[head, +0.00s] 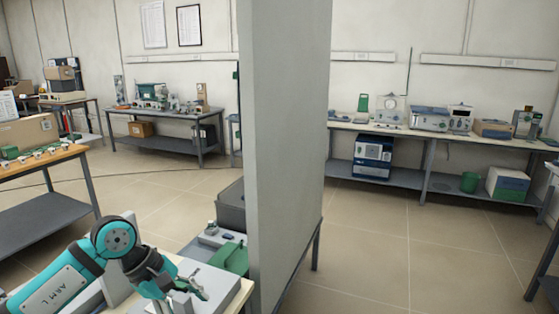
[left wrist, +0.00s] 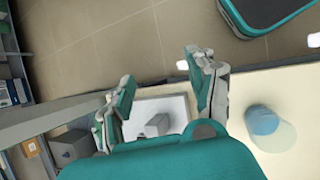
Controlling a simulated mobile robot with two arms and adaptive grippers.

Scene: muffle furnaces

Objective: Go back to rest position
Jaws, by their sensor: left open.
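My left arm, teal and grey, comes in from the lower left of the head view. My left gripper (head: 190,290) is low over the near bench, close to the bottom edge of the picture. In the left wrist view the two fingers of the left gripper (left wrist: 165,90) stand wide apart, with nothing between them. A small grey block (left wrist: 157,125) on a light plate shows beyond and below the fingers. My right gripper is not in view.
A tall grey partition (head: 288,130) stands just right of my left gripper. A green item (head: 231,258) lies on the near bench beside the partition. A pale blue cylinder (left wrist: 263,121) stands on the cream surface. Open tiled floor (head: 370,240) lies to the right.

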